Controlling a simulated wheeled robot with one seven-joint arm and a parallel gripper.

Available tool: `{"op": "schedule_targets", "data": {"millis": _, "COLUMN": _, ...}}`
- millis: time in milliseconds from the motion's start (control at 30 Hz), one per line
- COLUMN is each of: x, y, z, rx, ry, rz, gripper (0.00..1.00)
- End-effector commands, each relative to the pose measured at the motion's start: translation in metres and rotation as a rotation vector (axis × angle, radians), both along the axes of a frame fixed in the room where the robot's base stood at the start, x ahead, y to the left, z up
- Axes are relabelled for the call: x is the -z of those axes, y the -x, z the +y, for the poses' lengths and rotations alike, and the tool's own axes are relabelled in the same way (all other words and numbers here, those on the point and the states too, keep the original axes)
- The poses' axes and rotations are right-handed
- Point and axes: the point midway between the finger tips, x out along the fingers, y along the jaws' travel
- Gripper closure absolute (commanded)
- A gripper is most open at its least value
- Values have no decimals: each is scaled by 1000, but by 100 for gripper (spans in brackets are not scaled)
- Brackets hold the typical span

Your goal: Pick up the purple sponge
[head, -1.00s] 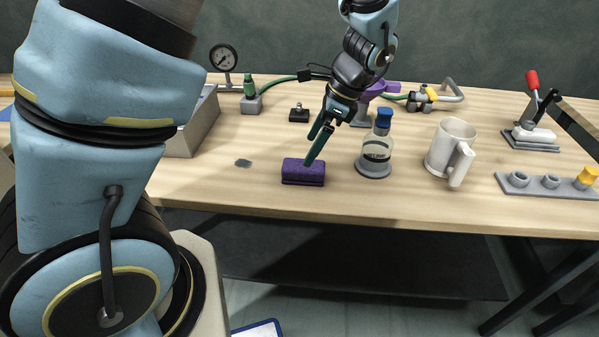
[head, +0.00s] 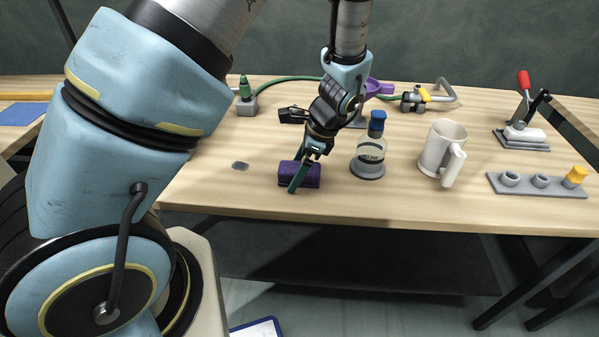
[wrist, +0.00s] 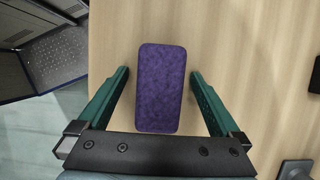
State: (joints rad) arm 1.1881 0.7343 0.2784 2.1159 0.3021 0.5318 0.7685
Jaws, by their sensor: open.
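The purple sponge (head: 312,176) lies flat on the wooden table near its front edge. It also shows in the wrist view (wrist: 161,88), lengthwise between the two green fingers. My gripper (head: 297,172) is open and straddles the sponge, with one finger in front of it and the other behind it. In the wrist view my gripper (wrist: 158,82) has a gap on both sides of the sponge, so neither finger appears to touch it. The sponge's near end meets the gripper's dark crossbar in the wrist view. Part of the sponge is hidden behind the front finger in the head view.
A bottle with a blue cap (head: 372,148) stands close on the right on a grey base. A white mug (head: 440,150) and a grey holder strip (head: 535,186) stand further right.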

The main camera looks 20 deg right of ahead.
Motion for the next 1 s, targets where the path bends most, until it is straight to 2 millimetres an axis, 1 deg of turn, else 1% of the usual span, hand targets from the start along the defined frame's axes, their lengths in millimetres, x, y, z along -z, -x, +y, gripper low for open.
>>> {"op": "schedule_targets", "data": {"millis": 400, "x": 3, "y": 0, "z": 0, "rx": 0, "ry": 0, "rz": 1, "gripper": 0}}
{"op": "schedule_targets", "data": {"millis": 433, "x": 3, "y": 0, "z": 0, "rx": 0, "ry": 0, "rz": 1, "gripper": 1}}
{"op": "schedule_targets", "data": {"millis": 1000, "x": 3, "y": 0, "z": 0, "rx": 0, "ry": 0, "rz": 1, "gripper": 65}}
